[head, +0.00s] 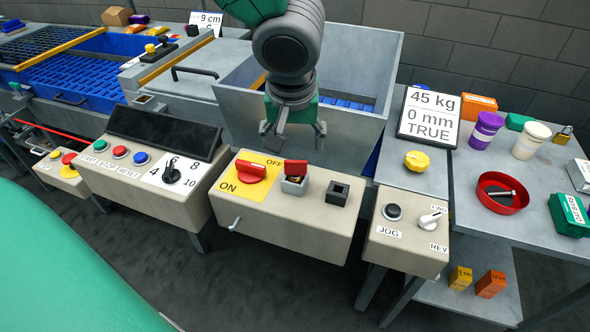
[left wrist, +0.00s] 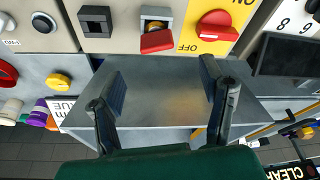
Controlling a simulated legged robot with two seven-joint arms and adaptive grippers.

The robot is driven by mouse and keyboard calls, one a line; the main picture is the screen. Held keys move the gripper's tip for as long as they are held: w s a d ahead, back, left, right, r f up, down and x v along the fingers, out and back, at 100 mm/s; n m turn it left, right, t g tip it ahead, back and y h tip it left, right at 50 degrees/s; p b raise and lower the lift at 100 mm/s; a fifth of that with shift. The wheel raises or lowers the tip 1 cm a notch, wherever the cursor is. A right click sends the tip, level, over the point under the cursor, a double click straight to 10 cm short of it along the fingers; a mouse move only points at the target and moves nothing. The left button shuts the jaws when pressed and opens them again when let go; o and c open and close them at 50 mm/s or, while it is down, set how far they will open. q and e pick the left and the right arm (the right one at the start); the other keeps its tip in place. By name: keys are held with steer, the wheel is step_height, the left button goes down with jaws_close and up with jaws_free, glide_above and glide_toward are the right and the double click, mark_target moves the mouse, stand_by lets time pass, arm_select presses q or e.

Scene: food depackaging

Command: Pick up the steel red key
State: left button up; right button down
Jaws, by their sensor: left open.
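My right gripper is not in view.
The beige box (head: 290,222) has a front handle. The metal bin (head: 235,100) lies behind it. A sign (head: 429,117), yellow knob (head: 417,160) and red bowl (head: 502,193) are to the right.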

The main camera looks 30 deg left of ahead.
mark_target(297, 162)
arm_select(q)
steer(key=x, duration=0.2)
steer(key=shift+w+d+f, duration=0.15)
steer(key=shift+d+f, duration=0.1)
steer(key=shift+f, duration=0.05)
steer(key=shift+d+f, duration=0.1)
steer(key=shift+f, duration=0.3)
steer(key=x, duration=0.2)
steer(key=b+x, duration=0.1)
steer(key=x, duration=0.1)
steer(key=shift+a+f, duration=0.3)
steer(key=shift+w+a+f, duration=0.1)
steer(key=shift+a, duration=0.05)
steer(key=shift+d, duration=0.3)
steer(key=c, duration=1.2)
